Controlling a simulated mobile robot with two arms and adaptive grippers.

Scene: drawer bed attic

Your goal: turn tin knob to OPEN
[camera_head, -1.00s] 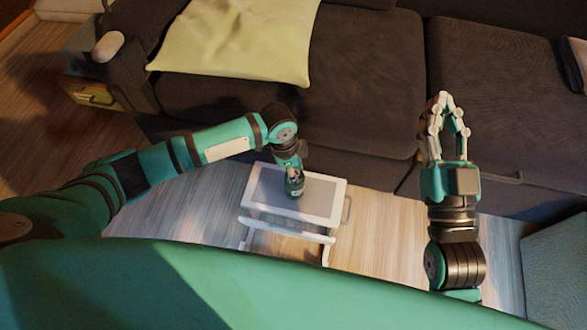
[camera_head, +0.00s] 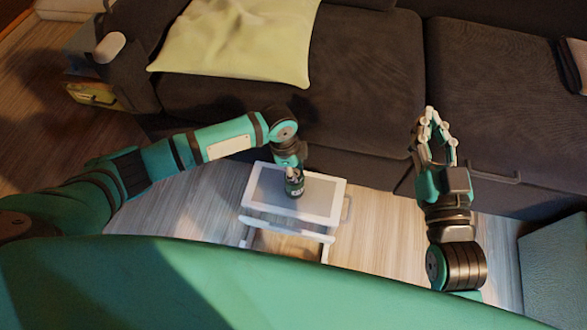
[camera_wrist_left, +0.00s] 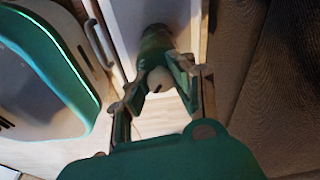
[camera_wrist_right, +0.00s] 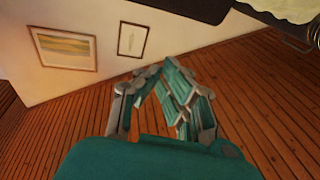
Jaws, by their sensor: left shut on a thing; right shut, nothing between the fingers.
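The tin (camera_head: 295,190) is a small dark green cylinder standing on the small white table. In the left wrist view the tin (camera_wrist_left: 155,42) has a pale knob (camera_wrist_left: 160,79) on top with a dark mark. My left gripper (camera_head: 291,172) is directly above the tin; in the left wrist view its fingers (camera_wrist_left: 160,82) are closed around the knob. Any lettering on the tin is too small to read. My right gripper (camera_head: 435,112) is shut and empty, held up in front of the sofa, and in the right wrist view its fingers (camera_wrist_right: 165,70) come together with nothing between them.
The white table (camera_head: 325,205) has a grey top, a side handle and an open drawer (camera_head: 285,245) at its front. A dark sofa (camera_head: 365,85) with a yellow-green cushion (camera_head: 235,40) stands close behind. A blue-green block (camera_head: 555,260) is at the right.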

